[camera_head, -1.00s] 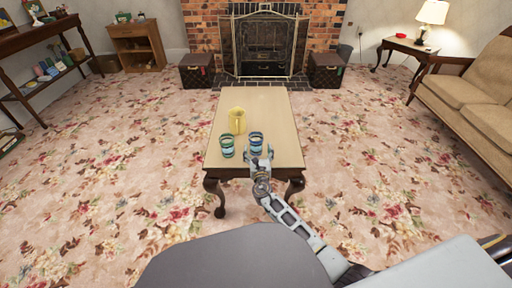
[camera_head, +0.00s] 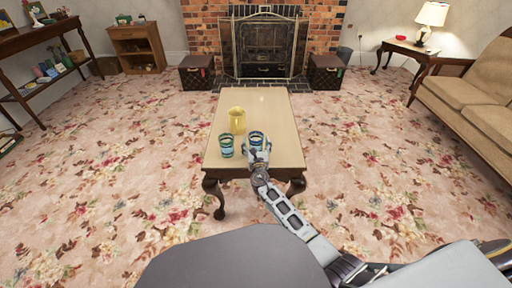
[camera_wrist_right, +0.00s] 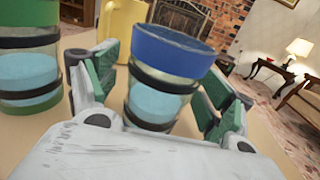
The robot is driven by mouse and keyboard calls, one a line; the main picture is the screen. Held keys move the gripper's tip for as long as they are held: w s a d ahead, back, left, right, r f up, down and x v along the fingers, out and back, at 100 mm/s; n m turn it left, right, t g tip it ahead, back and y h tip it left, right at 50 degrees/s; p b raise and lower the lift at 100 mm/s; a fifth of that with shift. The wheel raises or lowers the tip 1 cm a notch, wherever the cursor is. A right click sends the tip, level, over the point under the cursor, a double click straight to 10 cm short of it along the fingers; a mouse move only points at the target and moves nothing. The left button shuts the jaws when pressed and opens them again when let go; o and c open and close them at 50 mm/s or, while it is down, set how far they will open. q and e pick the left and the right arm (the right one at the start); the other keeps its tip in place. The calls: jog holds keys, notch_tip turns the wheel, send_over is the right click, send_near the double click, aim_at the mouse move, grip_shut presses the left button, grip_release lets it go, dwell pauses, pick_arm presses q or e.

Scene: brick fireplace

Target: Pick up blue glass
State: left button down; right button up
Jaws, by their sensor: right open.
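The blue glass (camera_wrist_right: 165,70) has a blue rim, dark bands and a pale blue lower part. It stands upright on the near part of the coffee table and also shows in the head view (camera_head: 255,136). My right gripper (camera_head: 257,150) is open, with one finger on each side of the blue glass in the right wrist view (camera_wrist_right: 160,95). I cannot tell whether the fingers touch it. A green-rimmed glass (camera_wrist_right: 27,60) stands just left of my gripper; it also shows in the head view (camera_head: 226,146). My left gripper is out of view.
A yellow mug or pitcher (camera_head: 237,120) stands behind the two glasses on the coffee table (camera_head: 270,104). The far and right parts of the tabletop are clear. A sofa (camera_head: 475,90) is at the right, and a fireplace (camera_head: 265,50) is at the back.

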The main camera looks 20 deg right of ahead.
aim_at(256, 134)
jog(key=c, duration=1.3)
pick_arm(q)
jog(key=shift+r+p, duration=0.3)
pick_arm(e)
jog(key=shift+r, duration=0.4)
